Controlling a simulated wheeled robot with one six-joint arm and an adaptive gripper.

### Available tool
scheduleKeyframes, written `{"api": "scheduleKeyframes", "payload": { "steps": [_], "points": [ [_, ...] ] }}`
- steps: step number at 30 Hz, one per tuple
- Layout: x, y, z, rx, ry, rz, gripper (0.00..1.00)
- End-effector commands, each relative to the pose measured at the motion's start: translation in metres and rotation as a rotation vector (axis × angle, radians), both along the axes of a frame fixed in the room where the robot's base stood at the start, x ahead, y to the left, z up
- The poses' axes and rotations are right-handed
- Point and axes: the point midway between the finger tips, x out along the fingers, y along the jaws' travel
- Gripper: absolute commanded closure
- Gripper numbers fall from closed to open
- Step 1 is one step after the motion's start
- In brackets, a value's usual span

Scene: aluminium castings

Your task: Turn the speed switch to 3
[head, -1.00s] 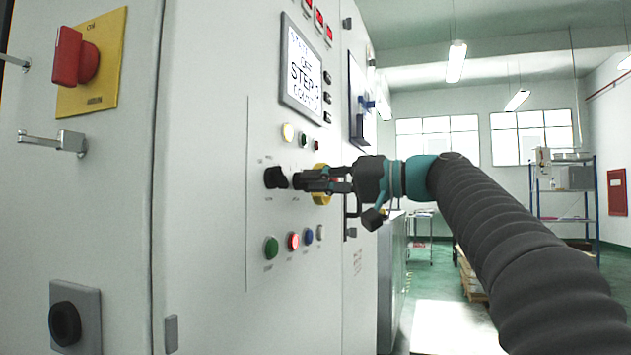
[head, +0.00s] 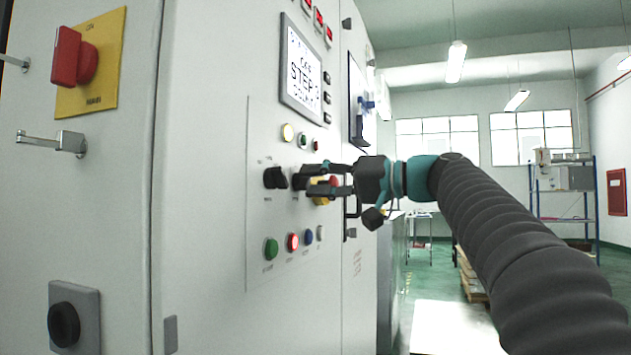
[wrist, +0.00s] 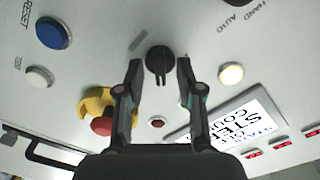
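A black rotary knob (wrist: 159,60) on the grey panel is between my gripper's fingertips (wrist: 158,68) in the wrist view. The fingers are open, one on each side, with gaps to the knob. Its ridge runs up and down in that view. No numbers are readable around it, so I cannot tell its setting or confirm it as the speed switch. In the head view the knob (head: 298,181) shows just left of my open gripper (head: 313,180). A second black knob (head: 275,178) sits to its left; HAND and AUTO are printed at the wrist view's upper right.
A display (head: 301,70) is above the knobs. Green (head: 271,248), red (head: 293,242), blue and white buttons are below. A red mushroom button on a yellow collar (wrist: 93,104) is close to my fingers.

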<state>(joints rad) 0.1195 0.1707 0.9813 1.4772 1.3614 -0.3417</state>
Motion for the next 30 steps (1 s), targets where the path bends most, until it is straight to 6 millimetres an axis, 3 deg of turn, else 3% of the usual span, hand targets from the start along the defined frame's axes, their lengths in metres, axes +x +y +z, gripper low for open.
{"api": "scheduleKeyframes", "payload": {
  "steps": [5,18,24,30],
  "points": [
    [-0.006,-0.020,0.000,0.000,0.000,-0.004,0.64],
    [-0.033,-0.095,0.000,0.001,0.000,-0.005,0.64],
    [-0.039,-0.110,0.001,0.001,-0.001,-0.003,0.64],
    [-0.040,-0.111,0.000,0.001,-0.001,-0.001,0.64]
  ]
}}
